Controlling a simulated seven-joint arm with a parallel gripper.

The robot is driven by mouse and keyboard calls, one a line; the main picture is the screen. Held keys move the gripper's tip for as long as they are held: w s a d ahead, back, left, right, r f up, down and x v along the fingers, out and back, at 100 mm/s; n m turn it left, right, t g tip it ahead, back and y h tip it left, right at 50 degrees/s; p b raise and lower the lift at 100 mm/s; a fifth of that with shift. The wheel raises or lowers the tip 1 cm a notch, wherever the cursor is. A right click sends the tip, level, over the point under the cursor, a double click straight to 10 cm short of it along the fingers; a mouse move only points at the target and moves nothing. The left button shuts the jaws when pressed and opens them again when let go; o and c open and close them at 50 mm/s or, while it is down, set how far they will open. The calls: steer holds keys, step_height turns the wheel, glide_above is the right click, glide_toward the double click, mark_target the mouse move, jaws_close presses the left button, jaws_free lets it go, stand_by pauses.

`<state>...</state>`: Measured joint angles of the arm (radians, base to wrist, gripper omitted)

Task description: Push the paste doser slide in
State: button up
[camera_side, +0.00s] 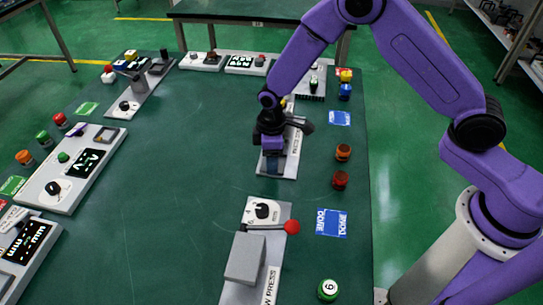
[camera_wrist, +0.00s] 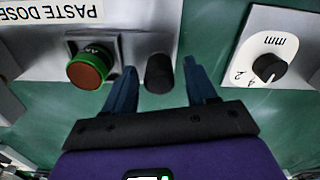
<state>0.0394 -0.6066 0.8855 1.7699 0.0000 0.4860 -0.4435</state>
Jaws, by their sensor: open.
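The paste doser (camera_side: 291,163) is a pale panel in the middle right of the side view, partly hidden by my gripper (camera_side: 272,160). In the wrist view its label (camera_wrist: 50,12) reads upside down. A grey square plate there carries a round brown piece with a green rim (camera_wrist: 90,68). To its right, a dark upright knob (camera_wrist: 159,75) stands at the panel's edge. My gripper (camera_wrist: 160,66) is open, with one blue finger on each side of the knob and visible gaps to both. I cannot tell which part is the slide.
In the side view, a press with a red-ball lever (camera_side: 291,227) stands nearer the camera. Orange (camera_side: 343,152) and red (camera_side: 340,180) pieces lie right of the doser. The table's middle left is clear.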

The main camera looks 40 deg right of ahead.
jaws_close()
steer(key=w+d, duration=0.6)
steer(key=w, duration=0.1)
steer(key=shift+d, duration=0.35)
steer(key=shift+c, duration=1.3)
jaws_free()
steer(key=shift+d, duration=0.1)
steer(key=shift+o, duration=1.3)
steer(key=shift+s, duration=0.1)
